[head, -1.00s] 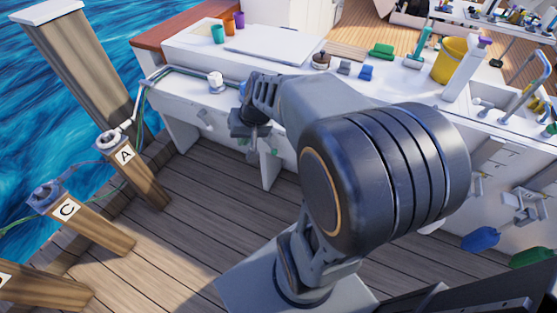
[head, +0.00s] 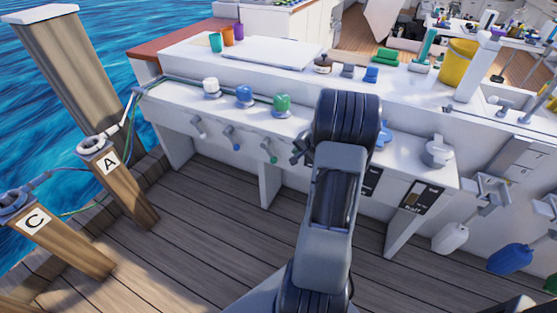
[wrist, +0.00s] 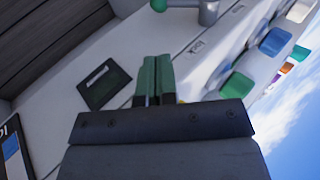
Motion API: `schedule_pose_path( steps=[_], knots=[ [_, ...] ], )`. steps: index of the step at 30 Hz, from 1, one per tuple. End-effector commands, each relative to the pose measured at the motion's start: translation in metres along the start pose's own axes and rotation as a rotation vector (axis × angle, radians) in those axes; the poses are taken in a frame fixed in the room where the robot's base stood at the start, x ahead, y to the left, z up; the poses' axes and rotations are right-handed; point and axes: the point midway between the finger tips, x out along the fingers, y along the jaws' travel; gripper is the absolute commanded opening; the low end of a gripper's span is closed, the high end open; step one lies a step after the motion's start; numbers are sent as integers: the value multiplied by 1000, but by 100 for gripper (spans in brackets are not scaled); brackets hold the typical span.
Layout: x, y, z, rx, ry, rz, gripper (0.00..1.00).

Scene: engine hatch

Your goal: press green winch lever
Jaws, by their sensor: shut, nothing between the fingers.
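The green winch lever (head: 269,151) sticks out from the front of the white console, below the green winch (head: 282,104). Its green handle (wrist: 158,5) is cut by the top edge of the wrist view, and the green winch (wrist: 238,86) shows there at right. My gripper (head: 298,152) is close to the console front, just right of the lever and apart from it, partly hidden by my arm. In the wrist view my gripper's two fingers (wrist: 156,70) lie together, shut and empty, with the lever beyond their tips.
A blue lever (head: 234,138) and a white lever (head: 197,127) are further left, under the blue winch (head: 245,96) and white winch (head: 211,87). Dark label panels (head: 418,197) are at right. The wooden deck (head: 190,220) in front is clear.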

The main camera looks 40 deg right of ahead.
Motion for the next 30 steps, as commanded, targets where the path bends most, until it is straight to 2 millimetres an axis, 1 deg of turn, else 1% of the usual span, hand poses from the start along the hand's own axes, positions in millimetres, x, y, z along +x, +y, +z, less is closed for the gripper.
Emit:
schedule_pose_path(
  steps=[5,8,21,25,30],
  knots=[
    [6,0,1,-1,-2,0,0],
    [18,0,1,-1,-5,-1,0],
    [99,0,2,-2,-4,0,0],
    [117,0,2,-2,-4,0,0],
    [133,0,1,-1,-3,0,0]
  ],
)
